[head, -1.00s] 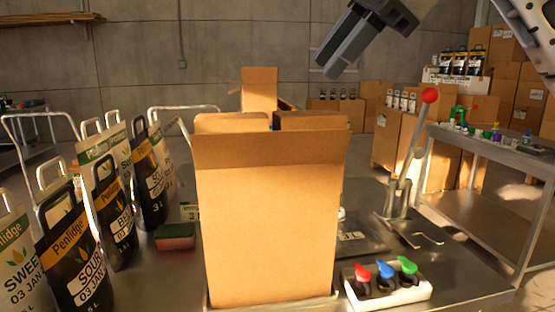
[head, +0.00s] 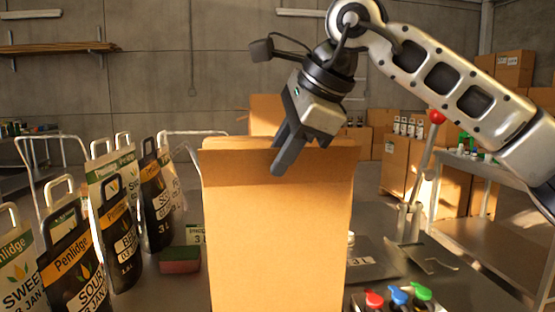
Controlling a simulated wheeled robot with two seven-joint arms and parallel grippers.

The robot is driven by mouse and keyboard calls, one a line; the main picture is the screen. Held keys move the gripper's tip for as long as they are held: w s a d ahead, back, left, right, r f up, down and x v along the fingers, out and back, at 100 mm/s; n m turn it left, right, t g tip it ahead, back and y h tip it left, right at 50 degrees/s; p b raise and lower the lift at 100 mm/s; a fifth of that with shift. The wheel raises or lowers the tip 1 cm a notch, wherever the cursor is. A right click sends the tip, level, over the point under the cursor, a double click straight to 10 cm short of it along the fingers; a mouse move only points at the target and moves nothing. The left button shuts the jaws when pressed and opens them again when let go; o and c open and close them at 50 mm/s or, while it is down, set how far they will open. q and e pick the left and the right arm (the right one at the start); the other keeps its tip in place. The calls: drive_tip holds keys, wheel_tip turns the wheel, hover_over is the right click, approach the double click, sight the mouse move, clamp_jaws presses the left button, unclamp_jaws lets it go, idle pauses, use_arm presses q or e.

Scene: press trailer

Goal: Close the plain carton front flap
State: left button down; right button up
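The plain carton (head: 280,245) stands upright in the middle of the head view, its blank front face towards me. Its front flap (head: 225,166) stands up along the near top edge and leans outward towards me. Another edge of the carton top shows just behind it; the inside is hidden. My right gripper (head: 277,158) comes in from the upper right and points down to the left. Its fingers are together with nothing seen between them. The fingertips overlap the flap in the picture, near its middle; I cannot tell whether they touch it. My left gripper is not in view.
Several black and white Penlidge bags (head: 118,222) stand left of the carton, with a red and green sponge (head: 180,260) between. At right are a red-knobbed lever (head: 436,117) and red, blue and green-topped items (head: 398,298). Another carton (head: 264,108) stands behind.

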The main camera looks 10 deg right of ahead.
drive_tip(key=shift+x, duration=0.85)
clamp_jaws()
